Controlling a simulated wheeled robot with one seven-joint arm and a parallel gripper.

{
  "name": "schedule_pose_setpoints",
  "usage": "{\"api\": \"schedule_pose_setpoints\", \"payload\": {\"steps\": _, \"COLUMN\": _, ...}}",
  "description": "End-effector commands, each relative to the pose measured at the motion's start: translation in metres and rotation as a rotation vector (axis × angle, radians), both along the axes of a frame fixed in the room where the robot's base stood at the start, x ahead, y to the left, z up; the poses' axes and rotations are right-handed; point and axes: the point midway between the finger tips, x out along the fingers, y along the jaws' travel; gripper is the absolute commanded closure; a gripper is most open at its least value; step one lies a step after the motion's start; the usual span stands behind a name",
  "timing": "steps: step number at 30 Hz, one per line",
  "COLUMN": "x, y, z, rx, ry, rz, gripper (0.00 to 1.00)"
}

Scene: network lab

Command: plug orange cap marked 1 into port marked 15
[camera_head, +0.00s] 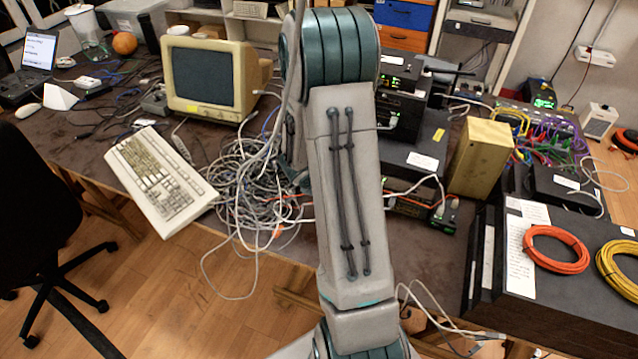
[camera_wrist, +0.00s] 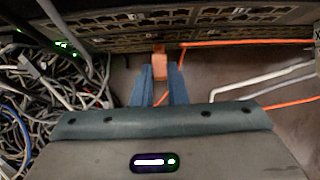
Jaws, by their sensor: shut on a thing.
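In the wrist view my gripper (camera_wrist: 159,82) is shut on an orange cap (camera_wrist: 159,66). The cap sticks out past the fingertips, toward the network switch. An orange cable runs near the fingers. The switch (camera_wrist: 110,42) with rows of ports crosses the top of the wrist view, just ahead of the cap. The marks on the cap and the port numbers are too small to read, so I cannot tell which port is 15. I cannot tell if the cap touches the switch. In the head view my arm hides the gripper and cap.
A tangle of grey cables (camera_head: 250,185) lies left of my arm, also left in the wrist view (camera_wrist: 60,85). White cables (camera_wrist: 265,82) lie to the right there. A monitor (camera_head: 212,80), keyboard (camera_head: 160,180) and a cardboard-coloured box (camera_head: 481,158) stand on the table.

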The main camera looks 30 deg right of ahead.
Motion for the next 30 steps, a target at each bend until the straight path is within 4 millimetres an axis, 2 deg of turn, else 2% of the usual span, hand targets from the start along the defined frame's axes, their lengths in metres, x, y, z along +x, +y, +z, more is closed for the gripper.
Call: {"api": "schedule_pose_setpoints", "payload": {"steps": 30, "x": 0.0051, "y": -0.0063, "z": 0.0002, "rx": 0.0, "ry": 0.0, "rz": -0.001, "gripper": 1.0}}
